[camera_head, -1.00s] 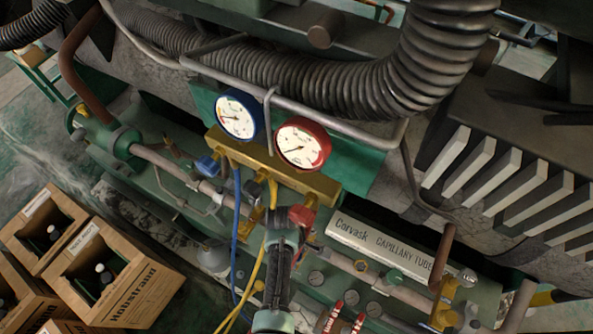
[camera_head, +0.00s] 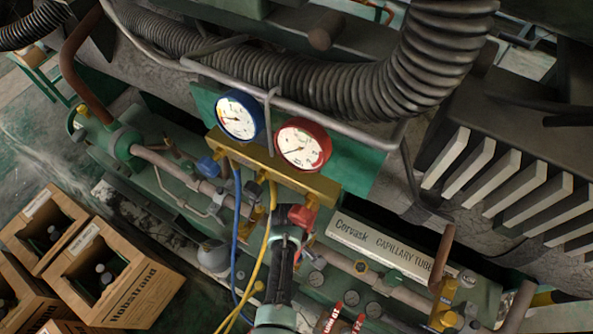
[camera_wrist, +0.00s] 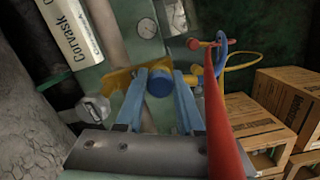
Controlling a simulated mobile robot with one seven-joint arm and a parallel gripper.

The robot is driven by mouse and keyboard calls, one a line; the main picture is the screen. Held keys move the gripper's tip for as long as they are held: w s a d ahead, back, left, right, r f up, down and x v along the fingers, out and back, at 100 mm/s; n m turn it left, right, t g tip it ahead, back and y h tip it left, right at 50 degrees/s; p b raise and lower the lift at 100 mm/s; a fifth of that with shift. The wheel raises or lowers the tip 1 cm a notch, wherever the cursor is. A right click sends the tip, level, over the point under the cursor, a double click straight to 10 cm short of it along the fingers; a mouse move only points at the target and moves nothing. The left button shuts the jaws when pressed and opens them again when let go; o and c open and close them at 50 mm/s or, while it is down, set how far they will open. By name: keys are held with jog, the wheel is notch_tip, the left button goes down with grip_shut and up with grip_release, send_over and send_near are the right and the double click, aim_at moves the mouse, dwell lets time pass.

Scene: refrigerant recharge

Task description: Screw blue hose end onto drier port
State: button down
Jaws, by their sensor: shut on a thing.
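My gripper (camera_head: 290,216) is below the brass gauge manifold (camera_head: 275,172) in the head view, seen from behind my arm. In the wrist view its two blue-grey fingers (camera_wrist: 158,92) close around a short blue cylinder (camera_wrist: 160,82), which looks like the blue hose end. A brass-yellow part (camera_wrist: 118,80) lies right behind it. I cannot tell whether this is the drier port, or whether the threads meet. The blue hose (camera_head: 236,225) hangs from the manifold's left side. It seems to show as a blue loop in the wrist view (camera_wrist: 220,45).
A red tapered part (camera_wrist: 222,115) passes close to my fingers in the wrist view. A yellow hose (camera_head: 262,255) hangs just left of my arm. The capillary tube box (camera_head: 380,243) lies right of my gripper. Wooden crates (camera_head: 140,295) stand at lower left.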

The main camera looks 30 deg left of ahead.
jog(key=m, duration=0.2)
jog(key=shift+m, duration=0.4)
jog(key=shift+c, duration=2.2)
grip_release()
jog(key=shift+f, duration=0.1)
jog(key=shift+r+p, duration=2.35)
jog(key=shift+p, duration=0.05)
jog(key=shift+s, duration=0.1)
jog(key=s+f+p, duration=0.1)
jog(key=s+p, duration=0.5)
jog(key=s, duration=0.7)
jog(key=shift+a, duration=0.25)
